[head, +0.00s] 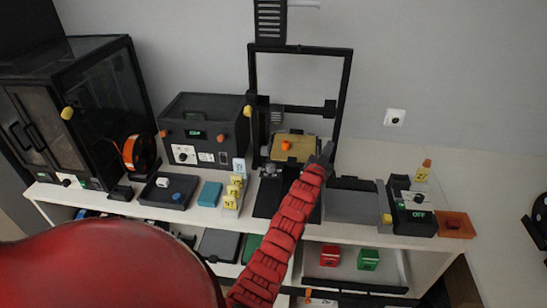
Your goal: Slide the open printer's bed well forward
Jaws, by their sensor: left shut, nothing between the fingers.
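The open printer (342,80) is a black upright frame with a crossbar, standing at the back of the white bench against the wall. Its bed (305,152) is a gold plate inside the frame, with a small orange piece (286,145) on it. The dark base extends in front of the bed, partly hidden by my red arm. My left gripper (326,152) is shut and empty at the right front corner of the bed. I cannot tell whether it touches the bed. My right gripper is not in view.
An enclosed black printer (105,95) and a dark box (203,125) stand to the left. Yellow numbered tags (232,194) stand left of the open printer's base. A grey tray (352,205) and a control box marked OFF (414,212) lie to the right.

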